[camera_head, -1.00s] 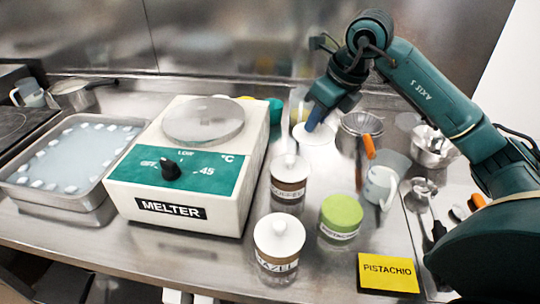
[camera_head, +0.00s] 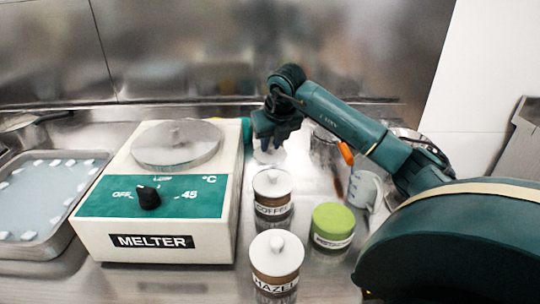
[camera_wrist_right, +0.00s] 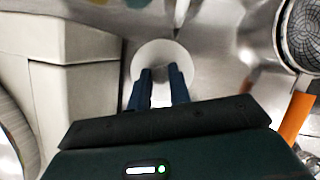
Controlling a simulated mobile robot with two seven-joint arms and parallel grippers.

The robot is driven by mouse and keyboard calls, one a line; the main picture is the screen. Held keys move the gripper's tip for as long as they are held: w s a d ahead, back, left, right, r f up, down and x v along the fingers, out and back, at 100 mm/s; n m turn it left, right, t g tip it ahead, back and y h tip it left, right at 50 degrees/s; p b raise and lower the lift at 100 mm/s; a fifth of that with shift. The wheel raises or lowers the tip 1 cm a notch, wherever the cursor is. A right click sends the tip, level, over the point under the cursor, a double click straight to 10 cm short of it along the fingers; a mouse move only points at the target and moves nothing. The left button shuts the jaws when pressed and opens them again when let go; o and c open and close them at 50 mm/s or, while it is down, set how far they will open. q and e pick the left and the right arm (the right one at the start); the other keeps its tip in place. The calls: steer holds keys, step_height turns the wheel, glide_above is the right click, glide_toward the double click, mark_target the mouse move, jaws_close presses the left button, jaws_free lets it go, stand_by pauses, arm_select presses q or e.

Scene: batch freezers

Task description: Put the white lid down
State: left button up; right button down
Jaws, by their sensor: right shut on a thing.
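The white lid (camera_wrist_right: 163,50) is a pale round disc between my right gripper's blue fingers in the right wrist view. In the head view a small part of the lid (camera_head: 269,156) shows below my right gripper (camera_head: 274,141), which is shut on it. The lid is behind the coffee jar (camera_head: 272,183) and right of the melter. I cannot tell whether it touches the steel worktop. My left gripper is not in view.
The melter (camera_head: 150,230) stands left. A hazelnut jar (camera_head: 277,256) and a green-lidded pistachio jar (camera_head: 333,220) stand in front. A clear jug (camera_head: 364,188) is at right. A mesh strainer (camera_wrist_right: 303,35) and orange handle (camera_wrist_right: 297,115) lie right in the wrist view.

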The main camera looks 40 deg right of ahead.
mark_target(271, 155)
steer(key=shift+f, duration=1.75)
steer(key=shift+f, duration=0.15)
steer(key=c, duration=1.3)
jaws_free()
steer(key=shift+r, duration=0.35)
steer(key=v, duration=1.1)
steer(key=shift+r, duration=0.3)
